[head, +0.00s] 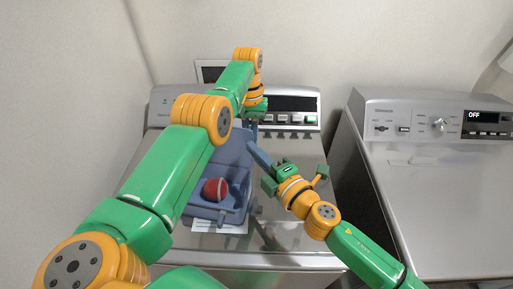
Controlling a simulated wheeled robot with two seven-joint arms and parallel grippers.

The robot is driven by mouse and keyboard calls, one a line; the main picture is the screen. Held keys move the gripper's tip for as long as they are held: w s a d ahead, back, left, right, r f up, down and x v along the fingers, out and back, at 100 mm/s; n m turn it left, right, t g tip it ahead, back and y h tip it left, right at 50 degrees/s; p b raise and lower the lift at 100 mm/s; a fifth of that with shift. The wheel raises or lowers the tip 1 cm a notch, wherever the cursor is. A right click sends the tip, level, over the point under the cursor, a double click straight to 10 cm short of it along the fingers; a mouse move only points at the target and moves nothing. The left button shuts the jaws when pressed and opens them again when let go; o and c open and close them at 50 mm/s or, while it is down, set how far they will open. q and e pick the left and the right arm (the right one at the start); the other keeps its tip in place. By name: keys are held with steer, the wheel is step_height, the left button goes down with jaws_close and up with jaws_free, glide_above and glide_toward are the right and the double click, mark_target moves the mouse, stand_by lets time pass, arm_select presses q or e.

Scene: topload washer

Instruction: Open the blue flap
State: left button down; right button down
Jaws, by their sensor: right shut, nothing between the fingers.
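A blue-grey box (235,180) stands on the left washer's top, with a red ball (215,189) inside it. A narrow blue panel (260,155), which looks like a flap, slants beside the box's right side. My right gripper (284,169) is shut and empty, close to the panel's lower end; I cannot tell whether they touch. My left arm reaches across the box's left side, and its gripper (254,110) is behind the box near the washer's control panel. Its fingers are mostly hidden, so its opening cannot be told.
The left washer's control panel (292,104) stands along the back. A second washer (440,190), whose display reads OFF, stands to the right across a dark gap. A paper sheet (205,226) lies under the box's front. The right part of the left lid is mostly clear.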

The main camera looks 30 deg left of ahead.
steer(key=shift+w+a+f, duration=0.1)
steer(key=shift+w+a, duration=0.05)
steer(key=shift+w, duration=0.3)
